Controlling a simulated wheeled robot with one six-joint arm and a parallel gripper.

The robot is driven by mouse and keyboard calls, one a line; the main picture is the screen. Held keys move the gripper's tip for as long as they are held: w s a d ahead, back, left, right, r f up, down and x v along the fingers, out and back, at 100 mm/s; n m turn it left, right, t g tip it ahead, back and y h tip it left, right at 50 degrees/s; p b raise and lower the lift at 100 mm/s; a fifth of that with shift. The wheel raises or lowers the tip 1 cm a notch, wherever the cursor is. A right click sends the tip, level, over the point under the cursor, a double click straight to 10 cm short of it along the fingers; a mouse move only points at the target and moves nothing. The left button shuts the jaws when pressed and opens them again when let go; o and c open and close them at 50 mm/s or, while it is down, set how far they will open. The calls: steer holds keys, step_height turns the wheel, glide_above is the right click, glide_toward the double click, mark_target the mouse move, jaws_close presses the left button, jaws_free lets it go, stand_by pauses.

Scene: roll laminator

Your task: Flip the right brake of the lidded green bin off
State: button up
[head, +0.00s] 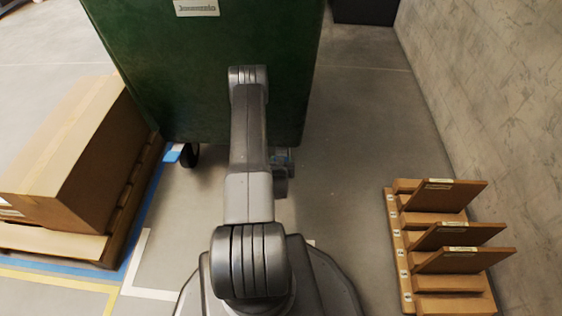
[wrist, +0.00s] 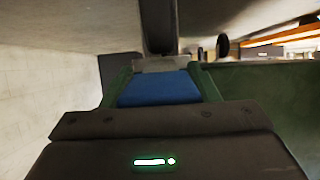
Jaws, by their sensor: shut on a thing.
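The green bin (head: 200,85) stands ahead of my base in the head view, its lid out of frame; it also shows in the wrist view (wrist: 270,95). The left caster (head: 190,156) has a blue brake (head: 172,156). The right caster is mostly hidden behind my arm in the head view. In the wrist view, a blue brake pedal (wrist: 158,88) lies between the green fingers of my gripper (wrist: 160,72), which is shut on it. A dark caster wheel (wrist: 158,25) is just beyond. Whether the pedal is up or down, I cannot tell.
A cardboard box (head: 75,150) on a pallet (head: 125,215) stands to the left. A wooden rack (head: 408,270) with upright boards stands to the right, near a pale wall (head: 490,110). Floor between bin and wall is clear.

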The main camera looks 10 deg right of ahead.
steer(key=o, duration=1.4)
steer(key=shift+w+r, duration=0.1)
steer(key=shift+r, duration=0.1)
steer(key=p+v, duration=0.3)
steer(key=v, duration=1)
steer(key=shift+s+a+r+p, duration=0.1)
steer(key=shift+s+a+p, duration=0.05)
steer(key=shift+s+p, duration=0.25)
steer(key=b+x, duration=0.4)
steer(key=x, duration=1)
steer(key=shift+s, duration=0.1)
